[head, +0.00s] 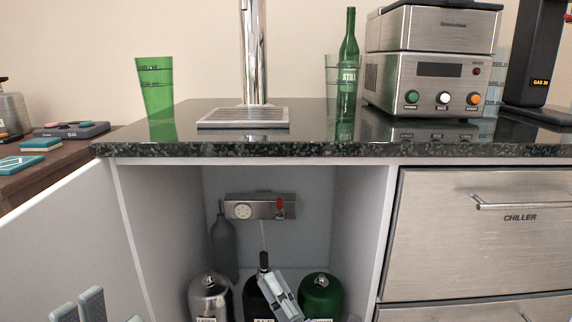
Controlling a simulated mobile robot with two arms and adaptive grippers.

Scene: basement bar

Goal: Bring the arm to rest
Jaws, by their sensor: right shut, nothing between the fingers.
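My right gripper (268,278) shows low in the middle of the view, in front of the open cabinet. Its light grey fingers are together, with nothing seen between them, and they point up and to the left. It overlaps a dark bottle-shaped container (252,290) in the picture; I cannot tell whether they touch.
The open cabinet holds a silver canister (209,298), a green canister (322,296) and a metal regulator box (260,207). The white door (60,235) stands open at left. Above, the stone counter (300,146) carries a green cup (156,90), a green bottle (348,75) and an appliance (428,85).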

